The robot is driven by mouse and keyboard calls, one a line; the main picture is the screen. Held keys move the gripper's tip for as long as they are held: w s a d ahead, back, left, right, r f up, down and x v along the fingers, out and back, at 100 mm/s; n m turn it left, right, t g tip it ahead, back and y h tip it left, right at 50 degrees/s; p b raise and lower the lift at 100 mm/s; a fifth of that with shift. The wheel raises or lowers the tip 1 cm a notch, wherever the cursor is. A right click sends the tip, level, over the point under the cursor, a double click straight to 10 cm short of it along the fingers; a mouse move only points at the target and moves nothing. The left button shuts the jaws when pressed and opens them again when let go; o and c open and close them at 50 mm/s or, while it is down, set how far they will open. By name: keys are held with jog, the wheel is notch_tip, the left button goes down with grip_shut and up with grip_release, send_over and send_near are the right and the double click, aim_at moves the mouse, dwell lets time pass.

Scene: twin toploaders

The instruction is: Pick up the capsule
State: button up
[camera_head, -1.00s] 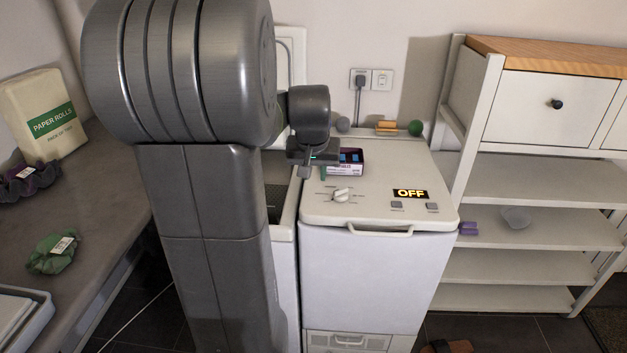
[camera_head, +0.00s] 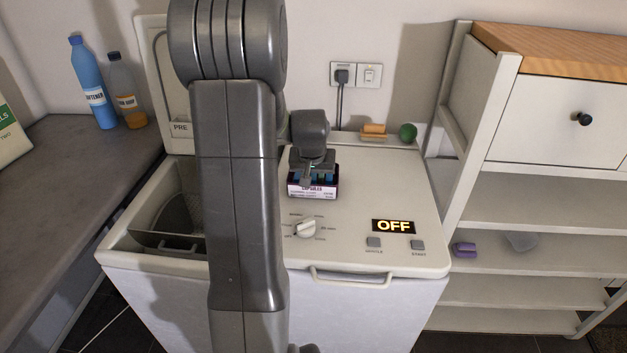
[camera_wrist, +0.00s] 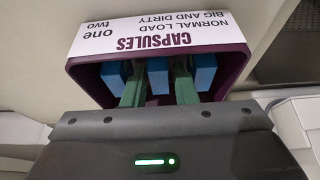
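A purple open box labelled "CAPSULES" (camera_head: 313,191) stands on the washer lid; it also shows in the wrist view (camera_wrist: 88,79). In the wrist view it holds blue capsules: a left one (camera_wrist: 112,74), a middle one (camera_wrist: 157,76) and a right one (camera_wrist: 205,72). My gripper (camera_wrist: 158,88) reaches into the box with two green fingers, one on each side of the middle capsule. The fingers are apart, but I cannot tell whether they touch the capsule. In the head view my gripper (camera_head: 312,172) is over the box and hides part of its inside.
The washer lid (camera_head: 355,180) has a knob (camera_head: 305,228), an "OFF" display (camera_head: 393,226) and two buttons. A toploader with its lid raised is at left, its tub (camera_head: 180,215) open. A green ball (camera_head: 407,132) lies at the back. Shelves (camera_head: 540,210) stand at right.

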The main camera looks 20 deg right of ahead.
grip_shut()
notch_tip(320, 180, up, 10)
dwell(0.6)
jog(key=shift+f, duration=0.1)
